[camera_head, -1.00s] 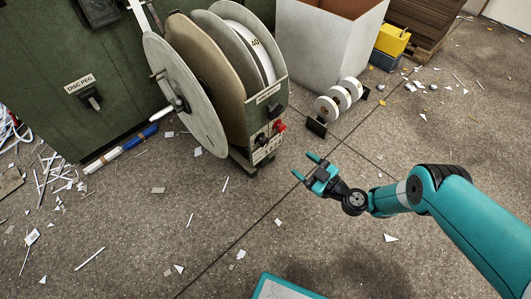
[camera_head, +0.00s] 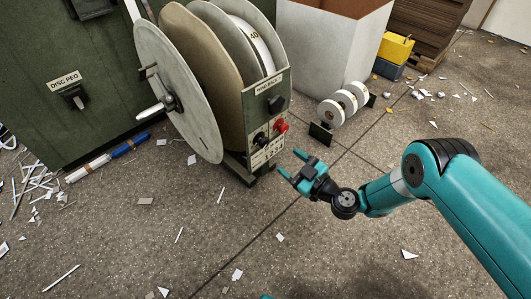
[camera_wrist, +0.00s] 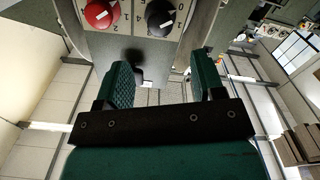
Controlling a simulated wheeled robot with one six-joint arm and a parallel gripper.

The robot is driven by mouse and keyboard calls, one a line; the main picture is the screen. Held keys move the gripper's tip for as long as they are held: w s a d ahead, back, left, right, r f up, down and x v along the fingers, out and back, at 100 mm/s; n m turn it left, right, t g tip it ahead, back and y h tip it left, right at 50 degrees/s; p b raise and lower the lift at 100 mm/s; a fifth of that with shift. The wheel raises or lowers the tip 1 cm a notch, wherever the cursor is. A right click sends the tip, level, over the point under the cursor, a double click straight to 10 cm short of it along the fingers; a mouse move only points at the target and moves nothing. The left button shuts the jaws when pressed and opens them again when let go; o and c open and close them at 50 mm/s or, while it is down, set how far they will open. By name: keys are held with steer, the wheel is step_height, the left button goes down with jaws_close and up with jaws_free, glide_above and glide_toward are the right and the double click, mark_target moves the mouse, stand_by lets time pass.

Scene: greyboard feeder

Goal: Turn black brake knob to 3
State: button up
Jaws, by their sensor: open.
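The black brake knob (camera_head: 260,139) is on the pale numbered panel low on the green reel machine's front, left of a red knob (camera_head: 282,126). In the wrist view the black knob (camera_wrist: 160,18) is at the top with digits around it, and the red knob (camera_wrist: 98,14) is to its left. A small pale mark shows on the black knob; I cannot tell which digit it points to. My gripper (camera_head: 291,163) is open and empty, just in front of the panel and apart from both knobs. Its two green fingers show in the wrist view (camera_wrist: 165,76).
Another black knob (camera_head: 275,104) sits higher on the machine (camera_head: 249,110). A large reel disc with a white handle (camera_head: 157,112) projects at left. A stand of white tape rolls (camera_head: 338,108) is on the floor to the right. Scraps litter the otherwise open floor.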

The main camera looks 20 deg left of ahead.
mark_target(266, 144)
steer(key=b+x, duration=0.4)
steer(key=x, duration=0.5)
steer(key=shift+a+b, duration=0.35)
steer(key=shift+a, duration=0.05)
steer(key=shift+w+a+r, duration=0.1)
steer(key=shift+w+a, duration=0.15)
steer(key=shift+a, duration=0.1)
steer(key=shift+c, duration=0.2)
steer(key=c, duration=0.9)
